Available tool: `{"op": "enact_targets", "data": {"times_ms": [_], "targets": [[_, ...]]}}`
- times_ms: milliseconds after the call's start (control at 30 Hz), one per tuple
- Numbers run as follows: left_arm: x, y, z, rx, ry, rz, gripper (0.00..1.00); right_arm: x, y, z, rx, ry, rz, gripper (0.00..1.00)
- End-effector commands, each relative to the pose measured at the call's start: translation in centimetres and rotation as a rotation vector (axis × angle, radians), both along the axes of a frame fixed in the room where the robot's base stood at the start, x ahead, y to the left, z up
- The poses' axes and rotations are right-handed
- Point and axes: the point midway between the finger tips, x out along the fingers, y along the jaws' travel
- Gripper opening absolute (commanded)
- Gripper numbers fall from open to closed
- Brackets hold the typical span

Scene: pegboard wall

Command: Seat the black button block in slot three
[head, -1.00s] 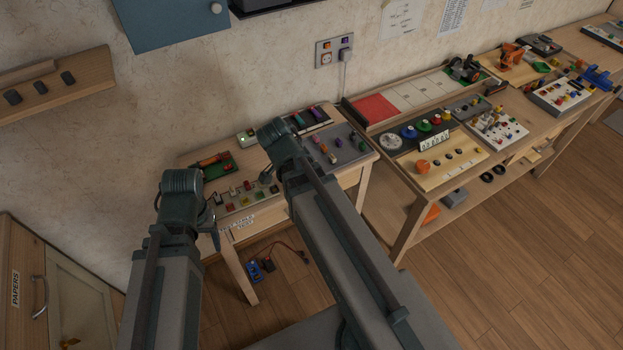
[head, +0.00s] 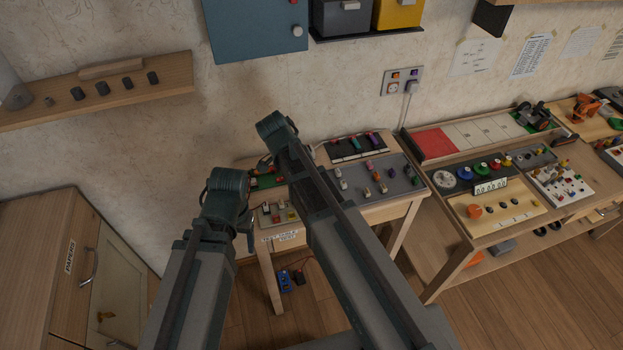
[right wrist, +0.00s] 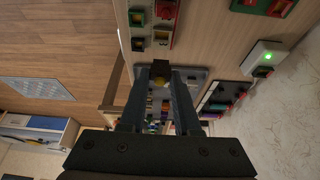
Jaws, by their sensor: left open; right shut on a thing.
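My right gripper (right wrist: 160,75) is shut on a small dark block (right wrist: 159,70) with a yellowish face in the right wrist view. I cannot tell for certain that it is the black button block. In the head view my right arm hides that gripper. My left gripper (head: 250,230) is open and empty at the front left of the small table, its fingers small in view. A button board (head: 285,213) on this table holds red, yellow and green button blocks and is partly covered by my arms. Its blocks also show in the right wrist view (right wrist: 137,44). Slot three cannot be made out.
A grey board (head: 400,185) with several coloured parts and a dark tray (head: 345,150) lie on the small table (head: 385,212). A white box (right wrist: 262,60) with a green light sits near the wall. A wooden shelf (head: 150,75) and a blue cabinet (head: 255,30) are on the wall.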

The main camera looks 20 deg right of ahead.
Motion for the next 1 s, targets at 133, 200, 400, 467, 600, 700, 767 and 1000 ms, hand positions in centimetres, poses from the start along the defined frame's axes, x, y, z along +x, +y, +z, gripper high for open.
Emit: {"op": "enact_targets", "data": {"times_ms": [133,200,400,467,600,700,767,1000], "targets": [[0.0,0.0,-1.6,0.000,0.000,0.000,0.66,0.0,0.0,-1.6,0.000,0.000,0.000,0.00],[0.0,0.0,-2.3,0.000,0.000,0.000,0.66,0.0,0.0,-2.3,0.000,0.000,0.000,0.00],[0.0,0.0,-4.2,0.000,0.000,0.000,0.66,0.0,0.0,-4.2,0.000,0.000,0.000,0.00],[0.0,0.0,-4.6,0.000,0.000,0.000,0.66,0.0,0.0,-4.6,0.000,0.000,0.000,0.00],[0.0,0.0,-5.0,0.000,0.000,0.000,0.66,0.0,0.0,-5.0,0.000,0.000,0.000,0.00],[0.0,0.0,-4.9,0.000,0.000,0.000,0.66,0.0,0.0,-4.9,0.000,0.000,0.000,0.00],[0.0,0.0,-4.9,0.000,0.000,0.000,0.66,0.0,0.0,-4.9,0.000,0.000,0.000,0.00],[0.0,0.0,-4.9,0.000,0.000,0.000,0.66,0.0,0.0,-4.9,0.000,0.000,0.000,0.00]]}}
